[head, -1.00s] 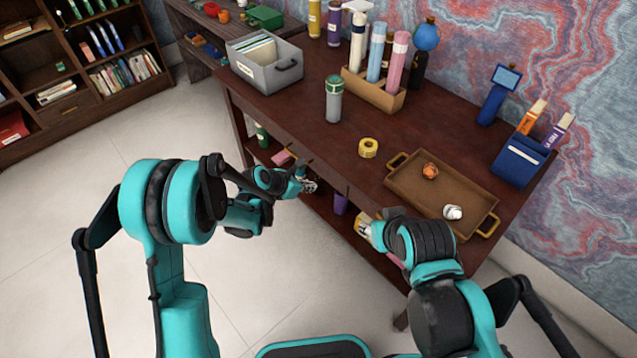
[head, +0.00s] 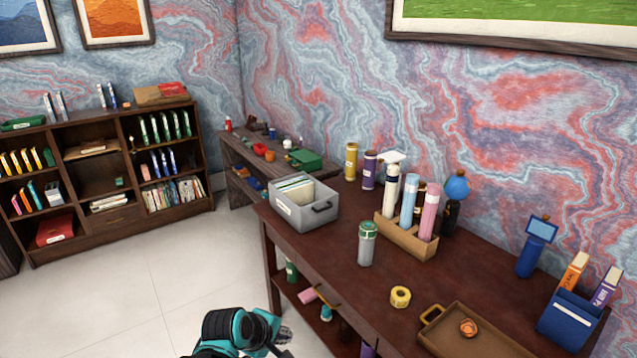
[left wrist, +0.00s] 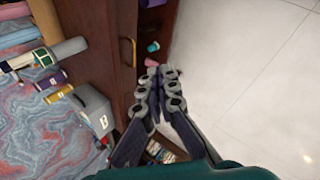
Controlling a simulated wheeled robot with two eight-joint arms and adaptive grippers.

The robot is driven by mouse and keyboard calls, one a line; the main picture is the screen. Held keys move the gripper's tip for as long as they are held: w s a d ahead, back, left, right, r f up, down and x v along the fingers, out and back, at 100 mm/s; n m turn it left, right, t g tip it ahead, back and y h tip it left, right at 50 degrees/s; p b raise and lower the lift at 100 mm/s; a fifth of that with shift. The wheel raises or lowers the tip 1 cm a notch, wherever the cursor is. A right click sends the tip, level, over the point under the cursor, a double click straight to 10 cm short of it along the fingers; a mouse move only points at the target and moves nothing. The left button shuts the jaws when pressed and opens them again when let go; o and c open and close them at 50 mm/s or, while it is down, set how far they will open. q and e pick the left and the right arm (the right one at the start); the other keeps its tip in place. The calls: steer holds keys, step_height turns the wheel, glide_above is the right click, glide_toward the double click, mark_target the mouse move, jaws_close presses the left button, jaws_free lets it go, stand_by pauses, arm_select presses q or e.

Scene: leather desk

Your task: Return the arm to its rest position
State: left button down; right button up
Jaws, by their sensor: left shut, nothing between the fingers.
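My left gripper (head: 284,336) shows at the bottom of the head view, in front of the desk's left end and below its top. In the left wrist view the gripper (left wrist: 160,78) has its two fingers together with nothing between them. The brown desk (head: 330,232) is to its right in the head view. In the left wrist view the desk's side and a brass handle (left wrist: 134,52) are close by the fingers, and pale floor lies to the right. My right gripper is outside both current views.
On the desk stand a grey file box (head: 303,212), a grey-green bottle (head: 367,245), a yellow tape roll (head: 400,297), a wooden holder with rolled tubes (head: 405,237) and a brown tray (head: 485,340). Open floor (head: 130,310) lies left of the desk. A bookcase (head: 100,225) stands behind.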

arm_select(q)
steer(key=s+a+r+m+y, duration=0.1)
steer(key=s+a+m, duration=0.4)
steer(key=s+m, duration=0.1)
steer(key=s+a+r+m+t+y, duration=0.1)
steer(key=s+a+m, duration=0.3)
steer(key=s, duration=0.5)
steer(key=shift+a+m+y, duration=0.35)
steer(key=shift+m+y, duration=0.35)
steer(key=shift+m, duration=0.4)
